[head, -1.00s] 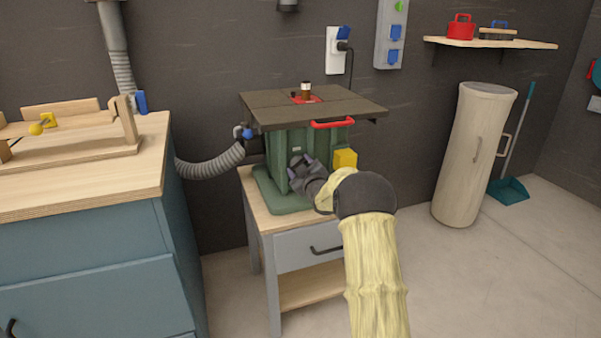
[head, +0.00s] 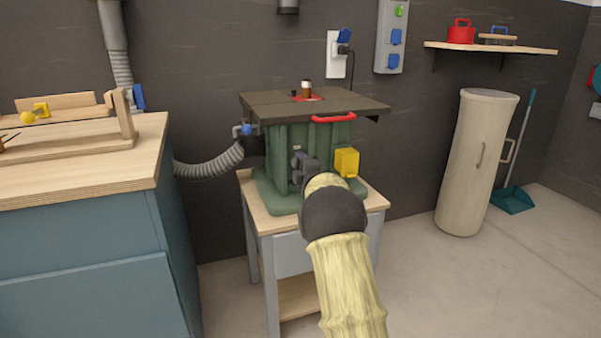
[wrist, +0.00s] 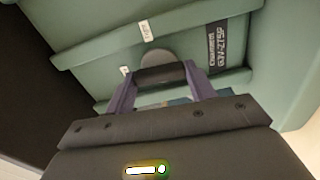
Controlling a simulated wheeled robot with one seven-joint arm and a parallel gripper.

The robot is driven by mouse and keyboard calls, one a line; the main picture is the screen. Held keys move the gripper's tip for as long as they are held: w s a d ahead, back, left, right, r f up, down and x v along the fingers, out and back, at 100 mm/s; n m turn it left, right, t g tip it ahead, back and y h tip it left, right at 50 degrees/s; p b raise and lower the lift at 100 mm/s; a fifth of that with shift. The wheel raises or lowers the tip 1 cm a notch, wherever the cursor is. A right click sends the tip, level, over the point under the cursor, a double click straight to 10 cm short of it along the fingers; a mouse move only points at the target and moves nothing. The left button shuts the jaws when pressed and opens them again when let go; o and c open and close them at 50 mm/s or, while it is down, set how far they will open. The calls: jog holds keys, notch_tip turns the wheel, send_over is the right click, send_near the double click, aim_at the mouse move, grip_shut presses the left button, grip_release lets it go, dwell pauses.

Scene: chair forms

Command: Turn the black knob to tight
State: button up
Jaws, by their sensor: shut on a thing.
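The black knob (wrist: 161,75) is on the green body of the router table (wrist: 90,40), and in the wrist view it sits between my two fingers. A grey rounded piece shows just behind it. My gripper (wrist: 162,71) is shut on the knob, one finger at each end. A small white label (wrist: 146,30) is above the knob, and another (wrist: 125,71) is partly hidden to its left; the lettering is too small to read surely. In the head view my gripper (head: 299,164) is at the green front of the machine (head: 287,145), and hides the knob.
A yellow box (head: 346,162) is on the machine just right of my gripper. The dark tabletop (head: 270,103) with a red handle (head: 333,118) overhangs above. The machine stands on a wooden-topped stand (head: 262,212).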

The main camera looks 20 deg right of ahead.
jog(key=shift+f+n, duration=0.1)
jog(key=shift+n, duration=0.4)
jog(key=o, duration=1)
jog(key=shift+s, duration=0.1)
jog(key=s, duration=0.5)
jog(key=s+p, duration=0.1)
jog(key=s, duration=0.5)
jog(key=s+p, duration=0.1)
jog(key=s, duration=0.5)
jog(key=shift+s+d, duration=0.15)
jog(key=shift+d, duration=0.25)
jog(key=shift+p, duration=0.3)
